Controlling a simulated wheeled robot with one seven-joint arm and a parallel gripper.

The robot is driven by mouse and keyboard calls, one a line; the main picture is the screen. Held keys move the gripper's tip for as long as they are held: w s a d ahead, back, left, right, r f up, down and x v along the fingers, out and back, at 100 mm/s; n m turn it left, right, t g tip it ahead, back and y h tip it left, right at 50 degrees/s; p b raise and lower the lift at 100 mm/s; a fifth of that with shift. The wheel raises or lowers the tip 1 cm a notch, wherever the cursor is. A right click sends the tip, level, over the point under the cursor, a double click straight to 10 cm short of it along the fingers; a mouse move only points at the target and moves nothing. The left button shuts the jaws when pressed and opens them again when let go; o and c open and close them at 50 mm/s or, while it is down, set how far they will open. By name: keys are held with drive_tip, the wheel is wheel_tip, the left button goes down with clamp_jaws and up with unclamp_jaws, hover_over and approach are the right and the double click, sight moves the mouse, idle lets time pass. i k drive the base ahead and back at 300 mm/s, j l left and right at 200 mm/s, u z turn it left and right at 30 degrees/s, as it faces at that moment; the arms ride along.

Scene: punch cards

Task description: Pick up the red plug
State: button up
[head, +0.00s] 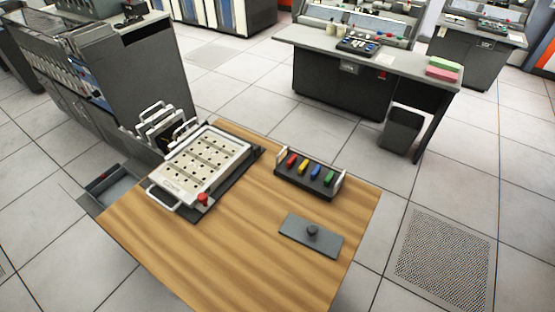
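A small red plug (291,160) sits at the left end of a dark rack (308,188) on the wooden table. A yellow plug (303,165), a blue plug (315,170) and a green plug (329,177) stand in a row to its right. A separate red knob-like piece (203,199) is at the lower right corner of the pale plugboard panel (172,184). My gripper is not in view, so I cannot see whether it is open or shut.
A flat grey plate with a dark knob (312,231) lies in front of the rack. White-handled panels (158,127) stand behind the plugboard. The table's wooden front (235,265) is clear. A dark bin (402,131) and a desk (340,85) stand beyond.

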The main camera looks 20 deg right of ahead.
sight(293, 158)
drive_tip(key=i+l+u, duration=0.25)
drive_tip(key=l+u, duration=0.15)
drive_tip(key=l, duration=0.4)
drive_tip(key=i+l+u, duration=0.1)
drive_tip(key=l+u, duration=0.25)
drive_tip(key=l, duration=0.45)
drive_tip(key=l+u, duration=0.4)
drive_tip(key=l, duration=0.45)
drive_tip(key=l+u, duration=0.3)
drive_tip(key=l, duration=0.4)
drive_tip(key=l+u, duration=0.35)
drive_tip(key=l, duration=0.35)
drive_tip(key=k+l+u, duration=0.1)
drive_tip(key=l+u, duration=0.2)
drive_tip(key=l, duration=0.35)
